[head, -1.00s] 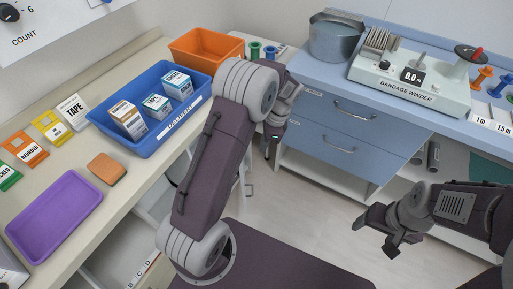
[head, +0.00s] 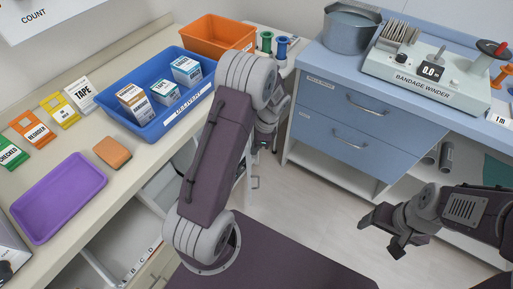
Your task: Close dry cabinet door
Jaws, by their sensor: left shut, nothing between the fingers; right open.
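I cannot clearly make out the dry cabinet door. A small grey handle (head: 255,182) shows on a narrow pale upright edge just below my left gripper, by the far end of the left counter. I cannot tell whether it belongs to that door; my arm hides most of the area. My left gripper (head: 263,143) is shut and empty, above the handle and partly hidden by its own wrist. My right gripper (head: 380,232) is open and empty, over the floor at the right, apart from everything.
The left counter (head: 130,182) carries a blue delivery tray (head: 146,130), an orange bin (head: 246,46) and a purple tray (head: 58,196). Blue drawers (head: 335,123) stand at the back, with a bandage winder (head: 428,75) on top. The floor (head: 300,205) between is clear.

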